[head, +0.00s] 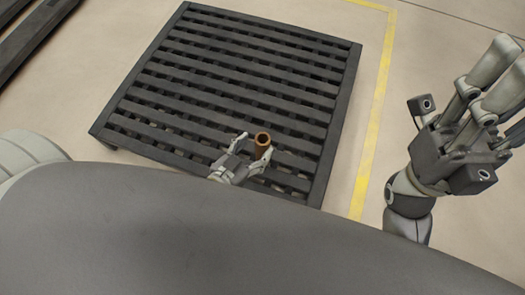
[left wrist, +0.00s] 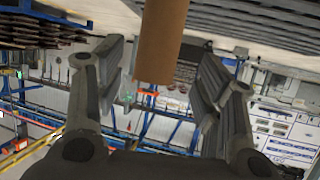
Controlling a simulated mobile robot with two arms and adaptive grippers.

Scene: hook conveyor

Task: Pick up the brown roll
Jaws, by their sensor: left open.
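In the left wrist view the roll (left wrist: 160,42) hangs into the picture from the top, between the two spread fingers (left wrist: 158,80), with a visible gap on each side. Its far end is out of that view. My right gripper (head: 492,85) is raised at the right of the head view, away from the roll; its jaw opening is unclear.
The dark slatted pallet (head: 235,57) lies on the beige floor. A yellow floor line (head: 372,130) runs along its right side. Another dark slatted thing (head: 30,38) shows at the top left. The rest of the pallet's top is bare.

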